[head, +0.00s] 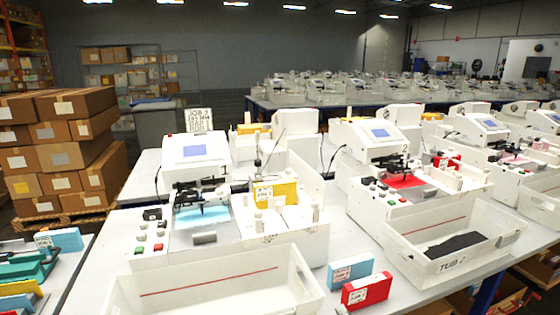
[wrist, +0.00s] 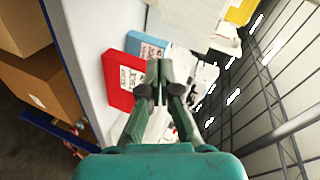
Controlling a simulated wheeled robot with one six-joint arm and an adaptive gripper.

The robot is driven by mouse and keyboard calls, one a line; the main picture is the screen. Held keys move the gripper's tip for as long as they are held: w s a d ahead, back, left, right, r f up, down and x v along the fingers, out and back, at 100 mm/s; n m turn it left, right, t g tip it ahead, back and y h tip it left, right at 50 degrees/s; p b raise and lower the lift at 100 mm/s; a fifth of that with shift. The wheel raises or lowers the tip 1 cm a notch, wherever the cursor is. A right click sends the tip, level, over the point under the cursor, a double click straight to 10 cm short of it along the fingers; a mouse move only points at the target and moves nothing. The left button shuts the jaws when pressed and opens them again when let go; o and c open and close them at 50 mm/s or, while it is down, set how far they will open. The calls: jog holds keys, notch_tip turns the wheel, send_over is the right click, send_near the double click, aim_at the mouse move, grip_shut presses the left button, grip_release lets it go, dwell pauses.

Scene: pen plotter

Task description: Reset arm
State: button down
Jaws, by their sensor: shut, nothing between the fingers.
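My gripper (wrist: 160,72) shows in the wrist view, with a teal body and dark fingers. Its fingertips are together, with nothing between them. Behind the fingers lie a red box (wrist: 118,78) with a white label and a blue box (wrist: 146,42) on a pale surface. The fingers overlap the view of these boxes; I cannot tell how far away they are. I cannot make out my gripper for sure in the head view.
In the head view, plotter 1 (head: 195,155) and plotter 2 (head: 375,140) stand on a white table. A clear tub (head: 215,285) and TUB 2 (head: 455,265) are in front. A red box (head: 367,291) and blue box (head: 351,271) lie between. Cartons (head: 60,150) are stacked left.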

jog(key=s+d+f+n+h, duration=0.1)
jog(key=s+f+n, duration=0.35)
jog(key=s, duration=0.85)
jog(key=s+d+f+n+h, duration=0.1)
jog(key=s+f, duration=0.6)
jog(key=s, duration=0.7)
jog(key=s+r+n, duration=0.3)
jog(key=s+r, duration=0.1)
jog(key=s, duration=0.7)
jog(key=s+r+n+h, duration=0.1)
jog(key=s+r+n, duration=0.3)
jog(key=s, duration=0.8)
jog(key=shift+s+d+r+t, duration=0.15)
jog(key=shift+s+r+t, duration=0.15)
jog(key=shift+r+t, duration=0.15)
